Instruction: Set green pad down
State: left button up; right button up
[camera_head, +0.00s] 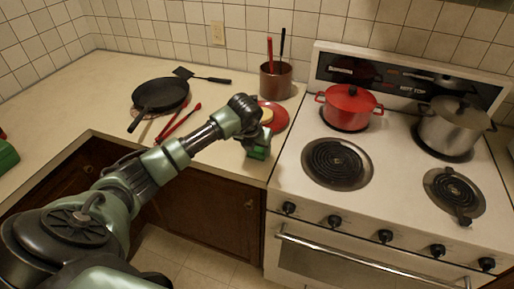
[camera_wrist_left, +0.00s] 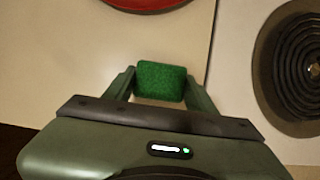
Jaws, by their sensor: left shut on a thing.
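A green pad (camera_wrist_left: 160,82) is between the two fingers of my left gripper (camera_wrist_left: 161,90) in the left wrist view. The gripper is shut on it. In the head view the left gripper (camera_head: 257,145) is over the counter's front right part, close to the stove, and the green pad (camera_head: 257,153) shows at its tip. Whether the pad touches the counter (camera_head: 72,105) I cannot tell. My right gripper is not in view.
A red plate (camera_head: 280,117) with a tan item on it lies just behind the gripper. A brown utensil pot (camera_head: 276,83), a black pan (camera_head: 160,94) and red tongs (camera_head: 180,121) are on the counter. The stove (camera_head: 297,158) with a red pot (camera_head: 348,106) is at right.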

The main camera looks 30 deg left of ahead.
pick_arm(q)
jog(key=shift+f, duration=0.15)
jog(key=o, duration=1.3)
jog(key=shift+r, duration=0.2)
jog(key=b+v, duration=0.2)
jog(key=v, duration=1)
